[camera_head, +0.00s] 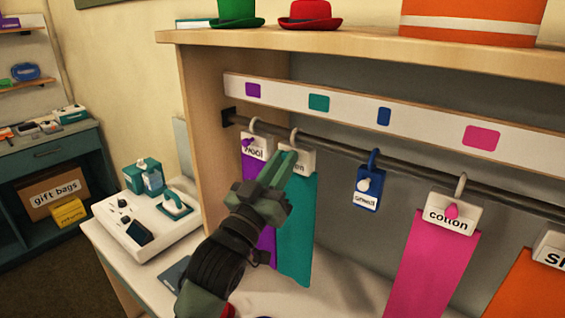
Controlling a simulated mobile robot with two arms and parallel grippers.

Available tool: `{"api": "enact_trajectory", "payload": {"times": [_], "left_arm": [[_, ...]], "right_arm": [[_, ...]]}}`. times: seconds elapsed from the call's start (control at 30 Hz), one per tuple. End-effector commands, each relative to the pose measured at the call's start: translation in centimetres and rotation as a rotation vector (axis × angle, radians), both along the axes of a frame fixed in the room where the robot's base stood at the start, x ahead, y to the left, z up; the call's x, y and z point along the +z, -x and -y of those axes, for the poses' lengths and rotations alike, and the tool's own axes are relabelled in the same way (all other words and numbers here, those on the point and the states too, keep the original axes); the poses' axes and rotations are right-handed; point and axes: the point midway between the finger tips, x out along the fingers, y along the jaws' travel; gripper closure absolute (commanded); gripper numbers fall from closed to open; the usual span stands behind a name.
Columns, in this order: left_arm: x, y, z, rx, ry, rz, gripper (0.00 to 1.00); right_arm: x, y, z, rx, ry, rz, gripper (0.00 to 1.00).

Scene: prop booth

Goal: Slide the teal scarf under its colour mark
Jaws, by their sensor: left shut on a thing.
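The teal scarf (297,220) hangs from the rail (335,145) by a hook with a white tag, whose lettering is partly hidden by my gripper. My left gripper (284,162) is shut on the teal scarf's tag. The teal colour mark (319,103) is on the white strip (350,108) above the rail. The scarf's hook is to the left of this mark, between it and the purple mark (253,90). My right gripper is not in view.
A purple scarf (266,240) with a "wool" tag hangs close on the left, partly behind my gripper. A blue tag (368,187) hangs to the right, with rail free between. Further right hang a pink "cotton" scarf (432,262) and an orange scarf (522,287).

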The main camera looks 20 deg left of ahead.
Motion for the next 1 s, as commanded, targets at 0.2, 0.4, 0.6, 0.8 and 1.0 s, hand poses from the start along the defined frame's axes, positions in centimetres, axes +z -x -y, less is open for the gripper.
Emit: {"api": "enact_trajectory", "payload": {"times": [0.2, 0.4, 0.6, 0.8, 1.0], "left_arm": [[-0.03, 0.01, -0.01, 0.000, -0.001, -0.001, 1.00], [-0.03, 0.01, -0.01, 0.000, -0.001, -0.001, 1.00], [-0.04, 0.00, -0.02, 0.000, -0.001, -0.001, 1.00], [-0.04, 0.00, -0.02, 0.000, -0.001, -0.001, 1.00], [-0.05, 0.00, -0.01, 0.000, -0.001, -0.001, 1.00]], "right_arm": [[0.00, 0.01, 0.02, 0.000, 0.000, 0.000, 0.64], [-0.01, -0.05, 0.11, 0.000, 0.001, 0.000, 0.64], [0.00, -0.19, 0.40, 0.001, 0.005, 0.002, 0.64], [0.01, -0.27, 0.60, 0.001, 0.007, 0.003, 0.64], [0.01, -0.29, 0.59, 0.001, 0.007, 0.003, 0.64]]}}
